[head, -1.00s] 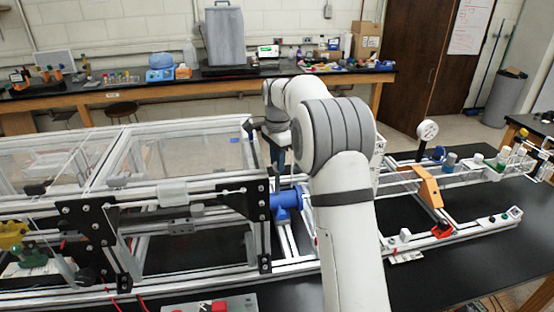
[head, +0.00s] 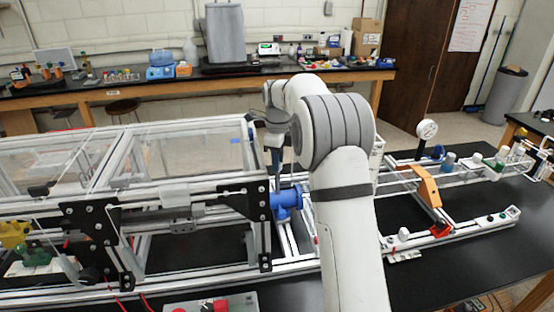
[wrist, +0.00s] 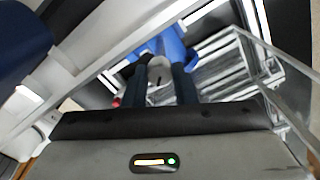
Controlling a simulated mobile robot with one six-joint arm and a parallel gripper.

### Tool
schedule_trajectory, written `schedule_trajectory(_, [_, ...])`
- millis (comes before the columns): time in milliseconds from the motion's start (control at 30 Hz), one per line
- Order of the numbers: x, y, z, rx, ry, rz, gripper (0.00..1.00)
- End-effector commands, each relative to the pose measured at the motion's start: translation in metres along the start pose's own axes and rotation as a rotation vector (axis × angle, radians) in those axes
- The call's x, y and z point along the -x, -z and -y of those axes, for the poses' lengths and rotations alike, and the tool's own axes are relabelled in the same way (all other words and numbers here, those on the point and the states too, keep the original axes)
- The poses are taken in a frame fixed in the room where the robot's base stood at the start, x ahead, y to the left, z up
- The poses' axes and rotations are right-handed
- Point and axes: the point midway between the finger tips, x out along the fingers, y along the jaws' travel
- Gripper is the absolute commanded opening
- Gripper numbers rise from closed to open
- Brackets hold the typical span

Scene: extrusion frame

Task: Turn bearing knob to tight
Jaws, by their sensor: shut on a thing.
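The bearing knob (wrist: 160,70) is a pale grey, rounded piece with a dark mark, seen between my fingers in the wrist view. It sits against a blue bearing body (wrist: 172,44). My gripper (wrist: 162,80) is shut on the knob, with one dark finger on each side. In the head view my gripper (head: 277,162) points down just above the blue bearing body (head: 287,201), beside the black end plate of the frame. The knob itself is hidden there, and I cannot read its setting.
An aluminium extrusion frame with clear panels (head: 185,150) stands close on the left. An orange bracket (head: 430,191) and a round dial gauge (head: 427,129) are on the rails to the right. Black bench top (head: 460,255) is clear at the front right.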

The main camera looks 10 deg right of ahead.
Motion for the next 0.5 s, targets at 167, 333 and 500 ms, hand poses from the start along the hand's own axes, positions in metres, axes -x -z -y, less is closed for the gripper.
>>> schedule_trajectory(167, [0.0004, 0.0002, 0.0002, -0.074, 0.001, 0.0, 0.02])
schedule_trajectory(333, [0.0003, 0.0002, 0.0003, -0.111, 0.001, 0.0, 0.02])
schedule_trajectory(500, [0.0003, 0.0002, 0.0003, -0.122, 0.001, 0.0, 0.02])
